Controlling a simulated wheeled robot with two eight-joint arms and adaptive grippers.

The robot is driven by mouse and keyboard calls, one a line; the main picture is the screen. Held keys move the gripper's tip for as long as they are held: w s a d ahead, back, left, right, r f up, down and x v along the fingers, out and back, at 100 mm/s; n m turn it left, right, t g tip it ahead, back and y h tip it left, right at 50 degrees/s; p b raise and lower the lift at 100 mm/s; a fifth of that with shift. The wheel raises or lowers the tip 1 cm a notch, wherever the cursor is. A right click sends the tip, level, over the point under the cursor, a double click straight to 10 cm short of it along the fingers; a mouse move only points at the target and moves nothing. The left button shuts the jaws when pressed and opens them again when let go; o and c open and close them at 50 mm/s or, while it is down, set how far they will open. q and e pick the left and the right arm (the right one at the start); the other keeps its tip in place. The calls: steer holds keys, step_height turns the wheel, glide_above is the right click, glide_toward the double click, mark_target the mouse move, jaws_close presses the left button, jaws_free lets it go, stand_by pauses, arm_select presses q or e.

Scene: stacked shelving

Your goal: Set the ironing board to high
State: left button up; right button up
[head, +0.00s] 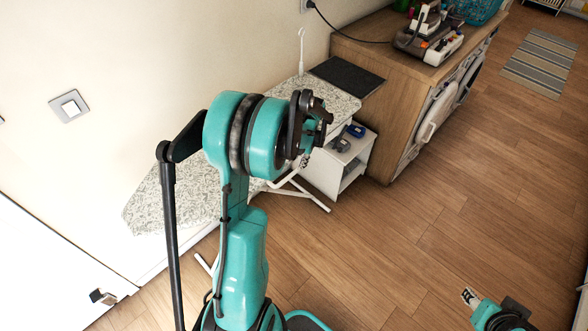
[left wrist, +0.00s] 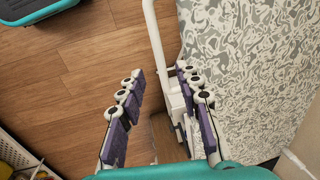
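The ironing board (head: 175,205) has a grey-white patterned cover and stands along the wall in the head view, its middle hidden behind my left arm. Its white legs (head: 308,195) show below it on the floor. In the left wrist view, the board (left wrist: 250,60) fills the right side and a white leg or bar (left wrist: 153,35) runs beside its edge. My left gripper (left wrist: 158,72) is open beside the board's edge, its right finger close to or over the cover. Nothing is clearly held; I cannot tell about contact. My right gripper (head: 468,297) shows only partly at lower right.
A wooden counter (head: 398,90) with an iron (head: 430,40) on it stands at the back, a small white shelf unit (head: 338,165) beside it. A striped rug (head: 540,62) lies far right. The wooden floor in the middle is clear. A basket (left wrist: 20,160) is at lower left.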

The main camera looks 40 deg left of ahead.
mark_target(293, 172)
arm_select(q)
steer(key=f+b, duration=0.1)
steer(key=f, duration=0.2)
steer(key=a+f+b, duration=0.1)
steer(key=f, duration=0.2)
steer(key=shift+w+a+f, duration=0.1)
steer(key=shift+a+f, duration=0.05)
steer(key=shift+f, duration=0.25)
jaws_close()
